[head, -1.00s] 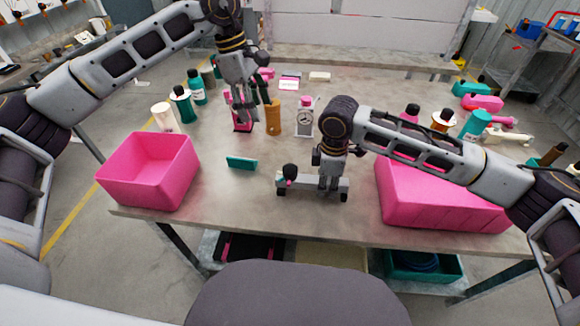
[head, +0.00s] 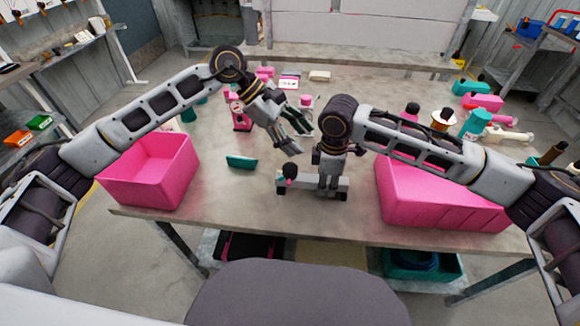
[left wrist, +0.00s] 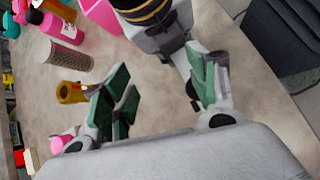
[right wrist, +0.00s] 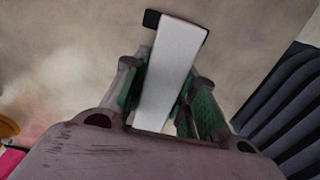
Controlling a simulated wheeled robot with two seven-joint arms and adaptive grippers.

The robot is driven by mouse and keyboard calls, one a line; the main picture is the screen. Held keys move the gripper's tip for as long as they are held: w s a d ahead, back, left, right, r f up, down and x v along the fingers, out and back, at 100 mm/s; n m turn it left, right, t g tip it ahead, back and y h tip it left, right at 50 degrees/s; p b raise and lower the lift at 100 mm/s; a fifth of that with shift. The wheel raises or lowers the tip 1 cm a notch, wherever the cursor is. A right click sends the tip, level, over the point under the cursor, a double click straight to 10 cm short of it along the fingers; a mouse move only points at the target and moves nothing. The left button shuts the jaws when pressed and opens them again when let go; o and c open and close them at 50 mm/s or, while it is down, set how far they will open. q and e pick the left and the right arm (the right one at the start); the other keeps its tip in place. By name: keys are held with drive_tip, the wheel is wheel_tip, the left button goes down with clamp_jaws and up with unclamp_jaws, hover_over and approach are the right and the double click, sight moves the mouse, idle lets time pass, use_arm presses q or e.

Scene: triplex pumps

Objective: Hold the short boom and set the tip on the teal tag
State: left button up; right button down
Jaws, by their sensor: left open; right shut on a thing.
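A grey bar with dark ends, which I take for the short boom (head: 303,187), is at the table's front middle. A small black knob with teal and pink parts shows at its left end. My right gripper (head: 327,186) is shut on it; the right wrist view shows a pale bar (right wrist: 168,65) with a black end between the fingers. A flat teal block (head: 241,161), perhaps the teal tag, lies left of the bar, apart from it. My left gripper (head: 300,132) is open and empty, above and behind the bar. It also shows open in the left wrist view (left wrist: 165,95).
A pink bin (head: 150,180) stands at the left front, and a larger pink bin (head: 440,200) at the right, under my right arm. Bottles and pump parts stand behind, including a pink one (head: 240,115). The table between the left bin and the bar is mostly clear.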

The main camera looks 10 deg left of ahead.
use_arm(q)
drive_tip(key=shift+s+d+n+t+h, duration=1.55)
drive_tip(key=shift+s+d+h, duration=1.1)
drive_tip(key=shift+h, duration=1.65)
drive_tip(key=shift+s+a+f+n+t+y, duration=0.7)
drive_tip(key=shift+s+a+f+n+t, duration=0.6)
drive_tip(key=shift+a, duration=1.2)
drive_tip(key=shift+s+a+f+n+t+y, duration=0.75)
drive_tip(key=shift+a+f+n+t, duration=0.95)
drive_tip(key=shift+a+t, duration=0.65)
drive_tip(key=shift+s+a+f+n+t+y, duration=0.65)
drive_tip(key=shift+s+a+f+n+t, duration=0.8)
drive_tip(key=shift+a, duration=1.2)
drive_tip(key=shift+w+d+r+n, duration=0.15)
drive_tip(key=shift+w+r+n, duration=0.15)
drive_tip(key=shift+w, duration=0.2)
